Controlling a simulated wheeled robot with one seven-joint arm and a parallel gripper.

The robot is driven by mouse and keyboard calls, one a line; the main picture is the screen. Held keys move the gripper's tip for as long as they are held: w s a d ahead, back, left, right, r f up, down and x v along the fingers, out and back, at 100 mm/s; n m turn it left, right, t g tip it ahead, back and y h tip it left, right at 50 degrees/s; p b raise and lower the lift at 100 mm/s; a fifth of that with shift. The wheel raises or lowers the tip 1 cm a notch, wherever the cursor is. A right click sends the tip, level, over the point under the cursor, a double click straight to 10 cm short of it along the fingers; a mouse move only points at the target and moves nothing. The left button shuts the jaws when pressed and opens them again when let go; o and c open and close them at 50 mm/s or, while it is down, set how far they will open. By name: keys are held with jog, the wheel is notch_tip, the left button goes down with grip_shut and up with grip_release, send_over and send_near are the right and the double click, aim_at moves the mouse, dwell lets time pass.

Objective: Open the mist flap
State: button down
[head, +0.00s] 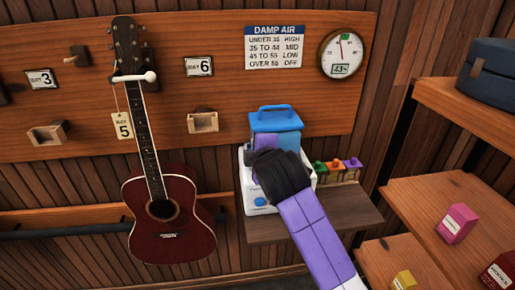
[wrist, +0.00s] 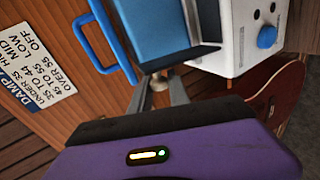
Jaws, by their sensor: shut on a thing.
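A humidifier stands on a small wall shelf, with a white body (head: 247,187) and a blue top with a handle (head: 275,109). My gripper is in front of it in the head view, where my wrist hides its fingertips and much of the front. In the wrist view the blue handle (wrist: 103,35), the white body (wrist: 233,42) and a blue dial (wrist: 267,37) show. My gripper (wrist: 161,90) is shut on a small rounded knob (wrist: 160,82) beside the dark-edged mist flap (wrist: 183,60). How far the flap stands open is hard to tell.
A wooden display unit (head: 450,187) with small boxes is at the right. A dial gauge (head: 341,50) and a damp-air sign (head: 274,47) hang above.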

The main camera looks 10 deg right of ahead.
jog(key=shift+a, duration=0.1)
jog(key=c, duration=1.3)
grip_release()
jog(key=b+v, duration=0.1)
jog(key=v, duration=0.6)
jog(key=shift+s+r, duration=0.2)
jog(key=shift+s, duration=0.15)
